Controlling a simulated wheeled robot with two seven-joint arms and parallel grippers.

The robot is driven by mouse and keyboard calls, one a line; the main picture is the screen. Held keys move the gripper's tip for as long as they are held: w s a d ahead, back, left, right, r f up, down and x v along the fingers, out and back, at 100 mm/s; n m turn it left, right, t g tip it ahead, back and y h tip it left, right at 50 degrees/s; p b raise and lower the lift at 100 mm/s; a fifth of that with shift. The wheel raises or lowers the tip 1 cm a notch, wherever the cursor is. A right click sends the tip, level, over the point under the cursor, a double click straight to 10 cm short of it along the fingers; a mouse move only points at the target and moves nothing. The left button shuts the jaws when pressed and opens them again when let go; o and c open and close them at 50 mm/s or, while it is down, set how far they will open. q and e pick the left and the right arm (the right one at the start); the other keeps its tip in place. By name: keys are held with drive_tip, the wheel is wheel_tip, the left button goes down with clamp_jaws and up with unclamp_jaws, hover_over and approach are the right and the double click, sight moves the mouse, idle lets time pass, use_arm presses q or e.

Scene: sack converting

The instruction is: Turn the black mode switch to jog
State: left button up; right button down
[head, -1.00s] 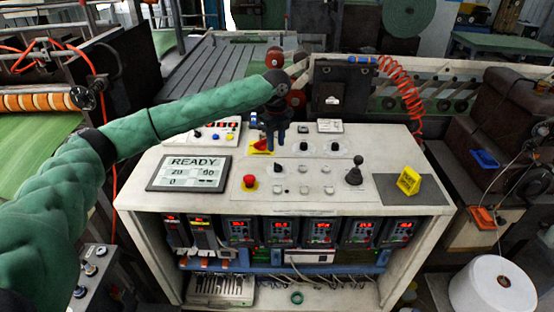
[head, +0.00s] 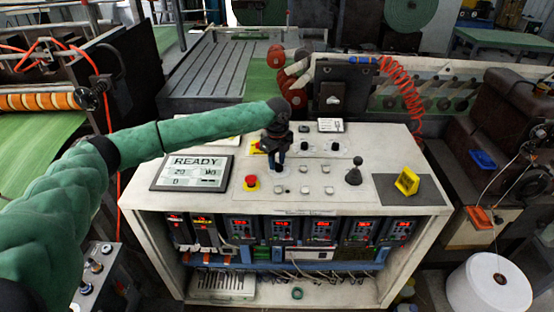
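My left gripper (head: 277,168) points straight down over the left-middle of the white control panel. Its fingertips are at the panel surface, over the spot of a small black switch. The gripper hides that switch, so its handle and pointer direction cannot be read. I cannot tell whether the fingers are open, touching the switch or shut on it. Two other dark knobs, a middle one (head: 304,146) and a right one (head: 334,146), stand on round plates behind and to the right. My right gripper is out of view.
The display (head: 193,172) reads READY. A red mushroom button (head: 251,182) is left of the gripper. A black joystick (head: 354,172) and a yellow bracket (head: 406,181) stand at the right. Small pale buttons lie close by. A white roll (head: 490,284) stands at lower right.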

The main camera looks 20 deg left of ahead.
use_arm(q)
clamp_jaws()
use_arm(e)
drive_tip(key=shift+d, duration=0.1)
